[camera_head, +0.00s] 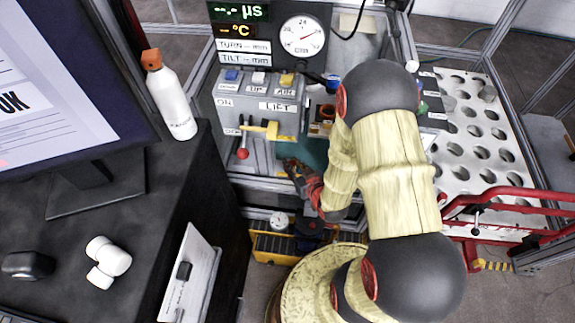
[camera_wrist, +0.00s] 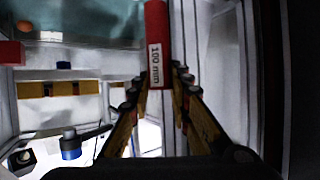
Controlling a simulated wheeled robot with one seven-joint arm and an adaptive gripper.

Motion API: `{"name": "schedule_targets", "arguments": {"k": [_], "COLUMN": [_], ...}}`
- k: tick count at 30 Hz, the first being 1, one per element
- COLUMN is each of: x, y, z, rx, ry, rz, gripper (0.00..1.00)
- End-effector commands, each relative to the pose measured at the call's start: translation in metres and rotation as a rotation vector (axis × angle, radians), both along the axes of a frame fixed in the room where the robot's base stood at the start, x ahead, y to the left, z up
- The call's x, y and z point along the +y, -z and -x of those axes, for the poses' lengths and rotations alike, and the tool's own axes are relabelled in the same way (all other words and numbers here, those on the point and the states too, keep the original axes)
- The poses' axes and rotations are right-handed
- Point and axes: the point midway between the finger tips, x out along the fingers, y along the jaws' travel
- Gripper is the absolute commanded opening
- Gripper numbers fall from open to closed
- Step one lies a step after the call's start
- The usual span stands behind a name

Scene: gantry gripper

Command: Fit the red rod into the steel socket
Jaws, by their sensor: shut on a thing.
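The red rod (camera_wrist: 156,30) has a white label reading "100 mm" near its lower end in the wrist view. In the head view my gripper (camera_head: 300,175) is low at the front of the machine, beside a teal surface (camera_head: 312,152). I cannot make out the rod there. I cannot clearly identify the steel socket in either view; my arm covers part of the machine.
The grey control box (camera_head: 258,112) with a red-knobbed lever (camera_head: 242,153) stands left of my gripper. A perforated plate (camera_head: 475,130) and red rails (camera_head: 500,193) are at the right. A dark desk (camera_head: 150,205) with a white bottle (camera_head: 173,103) is at the left.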

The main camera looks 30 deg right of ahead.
Motion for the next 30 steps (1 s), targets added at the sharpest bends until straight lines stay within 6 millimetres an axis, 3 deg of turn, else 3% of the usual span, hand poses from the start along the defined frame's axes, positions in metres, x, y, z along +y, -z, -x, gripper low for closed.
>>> {"name": "schedule_targets", "arguments": {"k": [5, 18, 24, 30], "x": [-0.006, -0.032, -0.040, -0.043], "y": [0.003, 0.048, 0.081, 0.090], "z": [-0.001, -0.088, -0.112, -0.122], "rx": [-0.002, -0.001, -0.001, -0.003], "ry": [0.001, 0.000, 0.000, 0.001], "rz": [-0.004, -0.004, -0.004, -0.004], "gripper": [0.00, 0.00, 0.00, 0.00]}}
